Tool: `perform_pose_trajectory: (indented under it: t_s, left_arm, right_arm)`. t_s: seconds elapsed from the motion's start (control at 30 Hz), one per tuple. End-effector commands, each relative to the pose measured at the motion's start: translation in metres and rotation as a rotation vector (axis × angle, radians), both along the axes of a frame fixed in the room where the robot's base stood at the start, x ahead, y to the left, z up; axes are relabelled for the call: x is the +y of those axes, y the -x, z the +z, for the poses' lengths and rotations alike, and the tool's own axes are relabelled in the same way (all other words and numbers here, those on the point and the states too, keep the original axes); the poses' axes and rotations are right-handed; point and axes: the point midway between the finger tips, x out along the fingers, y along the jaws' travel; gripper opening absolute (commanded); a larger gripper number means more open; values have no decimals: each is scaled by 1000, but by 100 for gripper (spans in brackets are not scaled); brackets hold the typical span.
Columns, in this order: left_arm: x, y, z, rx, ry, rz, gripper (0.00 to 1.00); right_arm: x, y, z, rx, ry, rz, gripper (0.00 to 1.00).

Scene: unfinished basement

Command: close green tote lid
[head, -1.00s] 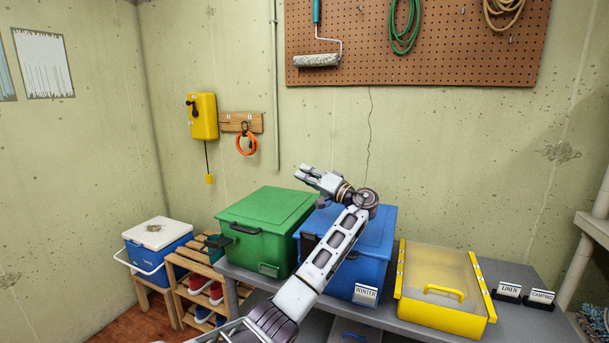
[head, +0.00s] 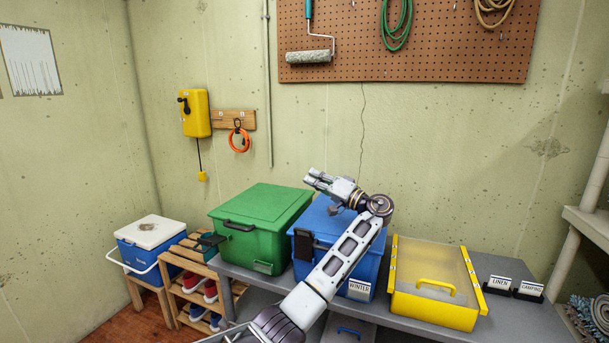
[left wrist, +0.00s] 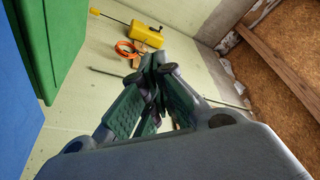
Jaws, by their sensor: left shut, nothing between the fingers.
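The green tote (head: 258,245) stands on the grey bench, left of the blue tote. Its green lid (head: 264,206) lies flat on top and looks closed, with a black handle (head: 239,227) on the front. My left gripper (head: 312,178) is raised in front of the lid's right rear side and the blue tote in the picture; it looks apart from the lid. In the left wrist view its fingers (left wrist: 158,62) are together and empty, with the green tote's side (left wrist: 52,40) at the upper left. My right gripper is out of view.
The blue tote (head: 366,262) sits partly behind my left arm. A yellow bin (head: 432,312) with a clear lid and small label cards (head: 500,283) are to the right. A cooler (head: 143,252) and a wooden rack (head: 190,262) stand left.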

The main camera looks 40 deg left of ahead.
Motion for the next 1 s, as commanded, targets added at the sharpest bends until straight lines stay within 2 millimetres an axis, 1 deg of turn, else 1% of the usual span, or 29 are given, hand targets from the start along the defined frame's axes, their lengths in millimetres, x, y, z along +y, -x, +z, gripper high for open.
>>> perform_pose_trajectory:
  t_s: [0.03,0.2,0.4,0.57,1.0]
  left_arm:
    - [-8,-1,-2,0,1,-2,0]
    - [-32,-2,-8,0,1,-2,0]
    - [-49,-3,-12,1,1,0,0]
    - [-54,-3,-13,1,1,0,0]
    - [-54,-3,-13,0,0,0,0]
  right_arm:
    - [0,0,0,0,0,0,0]
    - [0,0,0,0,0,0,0]
    - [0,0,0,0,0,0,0]
    - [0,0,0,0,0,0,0]
    - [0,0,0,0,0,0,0]
